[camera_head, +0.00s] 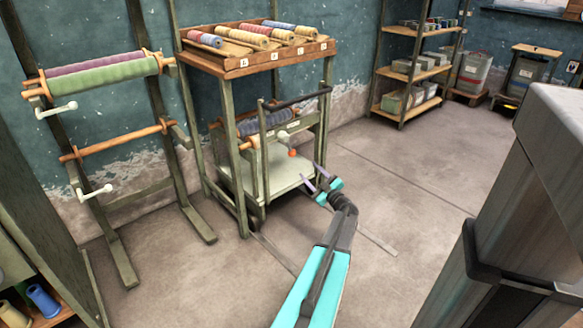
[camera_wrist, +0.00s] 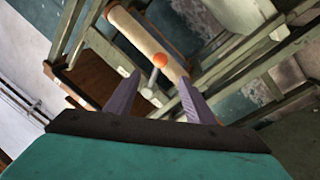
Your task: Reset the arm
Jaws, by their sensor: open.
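My gripper (camera_head: 317,179) is open at the end of my teal arm, in front of the right side of a green wooden frame stand (camera_head: 243,168). Its two purple fingers point up and to the left in the head view, and nothing shows between them there. In the wrist view the fingers of my gripper (camera_wrist: 157,92) stand apart. An orange ball-shaped knob (camera_wrist: 160,60) on a short metal rod shows beyond and between them, apart from the fingers. The same knob (camera_head: 292,152) shows on the stand in the head view.
A wooden tray (camera_head: 247,66) with several thread rolls tops the stand. A rack with a green roll (camera_head: 105,77) stands left against the wall. Shelves with boxes (camera_head: 405,66) and bins (camera_head: 473,73) stand at the back right. The floor (camera_head: 420,170) right of my arm is clear.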

